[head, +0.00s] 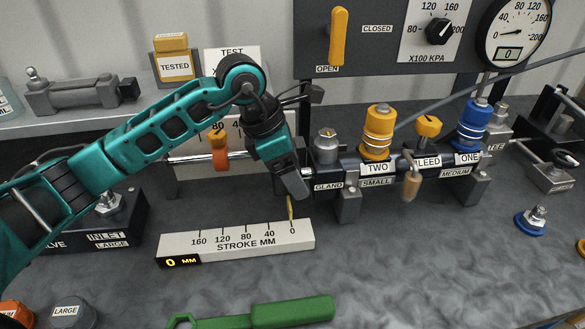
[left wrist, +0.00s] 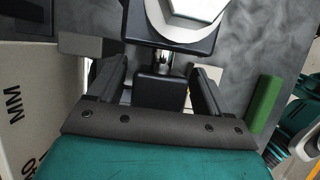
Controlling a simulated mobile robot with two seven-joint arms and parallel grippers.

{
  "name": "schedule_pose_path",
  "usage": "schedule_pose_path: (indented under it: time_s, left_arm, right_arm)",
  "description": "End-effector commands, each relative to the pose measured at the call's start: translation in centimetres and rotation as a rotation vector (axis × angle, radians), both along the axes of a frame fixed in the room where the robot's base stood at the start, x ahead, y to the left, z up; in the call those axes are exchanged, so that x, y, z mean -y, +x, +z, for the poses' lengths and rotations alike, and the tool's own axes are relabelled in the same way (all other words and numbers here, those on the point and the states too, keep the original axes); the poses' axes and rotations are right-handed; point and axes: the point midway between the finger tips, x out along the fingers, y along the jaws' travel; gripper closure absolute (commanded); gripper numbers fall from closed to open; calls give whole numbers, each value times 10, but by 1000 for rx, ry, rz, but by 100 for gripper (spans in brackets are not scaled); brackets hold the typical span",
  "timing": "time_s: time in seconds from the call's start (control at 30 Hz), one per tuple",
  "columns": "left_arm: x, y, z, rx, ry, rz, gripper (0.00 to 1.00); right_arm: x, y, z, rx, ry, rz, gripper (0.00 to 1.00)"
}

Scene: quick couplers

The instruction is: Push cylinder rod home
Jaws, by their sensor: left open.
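The dark cylinder body (head: 378,180) lies along the bench, with a block labelled GLAND at its left end. A yellow pointer (head: 290,208) stands at 0 on the white STROKE MM scale (head: 237,242), whose small display reads 0 MM. My left gripper (head: 298,188) is at the gland end, hiding most of the rod there. In the left wrist view its two fingers (left wrist: 158,92) are apart, either side of a dark block (left wrist: 158,92) joined by a short bright rod (left wrist: 161,63) to the larger body. Finger contact is unclear. My right gripper is out of view.
Yellow coupler TWO (head: 378,133) and blue coupler ONE (head: 473,125) stand on the cylinder. A wooden-handled lever (head: 411,184) hangs in front. A green handle (head: 293,312) lies in front of the scale. A panel with a gauge (head: 515,30) stands behind.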

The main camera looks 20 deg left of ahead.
Motion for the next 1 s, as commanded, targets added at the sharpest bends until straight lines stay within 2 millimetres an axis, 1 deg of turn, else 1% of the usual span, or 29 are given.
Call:
schedule_pose_path:
  time_s: [0.17,0.27,0.37,0.5,0.7,0.8,0.9,1.0]
  left_arm:
    - [-2,0,2,-1,2,1,21]
    - [-6,-2,13,3,3,2,21]
    - [-12,-5,29,4,4,2,21]
    - [-22,-12,60,6,4,2,21]
    - [-35,-20,97,4,1,2,21]
    - [-39,-23,109,2,1,1,21]
    - [-41,-25,116,2,0,-1,21]
    - [-42,-26,119,1,-1,-1,21]
  right_arm:
    - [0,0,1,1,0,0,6]
    - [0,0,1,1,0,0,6]
    - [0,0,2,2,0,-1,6]
    - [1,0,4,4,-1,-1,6]
    - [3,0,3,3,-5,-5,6]
    - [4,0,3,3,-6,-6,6]
    - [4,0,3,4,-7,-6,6]
    - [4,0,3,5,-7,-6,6]
